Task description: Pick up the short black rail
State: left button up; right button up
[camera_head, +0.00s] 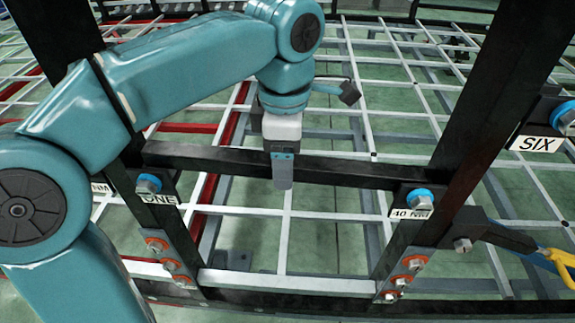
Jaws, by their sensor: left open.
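A short black rail (345,171) runs nearly level between two black posts, crossing the middle of the camera_head view. Its left end lies by the post with the label ONE, and its right end by the post with the label 40 NM. My left gripper (282,172) points down at the rail's middle, left of centre in the view. It is open and seen edge-on, with one grey finger in front of the rail. The other finger is hidden, and I cannot tell whether the fingers touch the rail. My right gripper is not in view.
The left post (165,225) and right post (425,205) carry blue-ringed bolts and orange-ringed bolts. A lower black beam (290,306) runs along the bottom. A white bar grid (340,216) lies behind. A black fitting (495,236) with blue and yellow cables is at right.

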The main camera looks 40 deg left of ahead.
pick_arm(q)
jog(key=shift+d+f, duration=0.1)
jog(key=shift+f, duration=0.4)
jog(key=shift+s+a, duration=0.2)
jog(key=shift+s, duration=0.3)
jog(key=shift+w+d, duration=0.1)
jog(key=shift+w, duration=0.25)
jog(key=c, duration=1)
grip_shut()
jog(key=shift+s, duration=0.15)
jog(key=shift+w+r, duration=0.15)
jog(key=shift+w, duration=0.05)
